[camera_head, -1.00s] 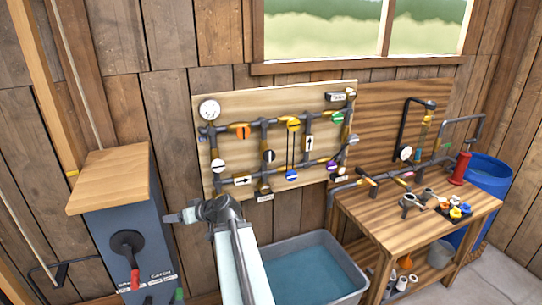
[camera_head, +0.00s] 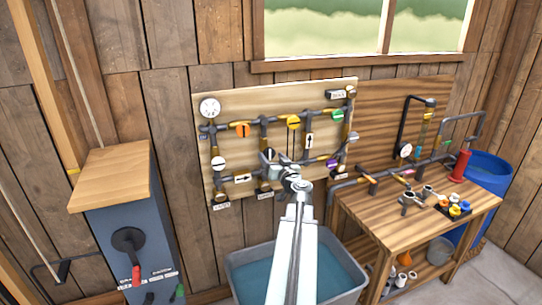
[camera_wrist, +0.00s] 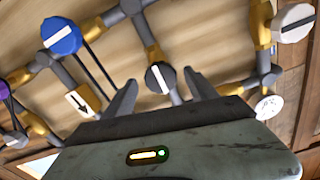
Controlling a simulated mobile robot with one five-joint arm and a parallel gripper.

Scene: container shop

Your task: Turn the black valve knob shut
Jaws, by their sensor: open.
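The black valve knob (camera_wrist: 153,80) with a white stripe sits on a pipe on the board. In the wrist view its stripe runs roughly along that pipe. My gripper (camera_wrist: 162,77) is open, with one finger on each side of the knob in that view. I see no finger touching it, and the depth gap is hard to judge. In the head view my gripper (camera_head: 271,158) is in front of the lower middle of the board and hides most of the black knob.
A blue knob (camera_wrist: 62,36) and a white knob (camera_wrist: 293,22) flank the black one. A pressure gauge (camera_head: 209,108) is at the board's upper left. A water tub (camera_head: 240,262) stands below, a workbench (camera_head: 385,212) right, a grey cabinet (camera_head: 118,215) left.

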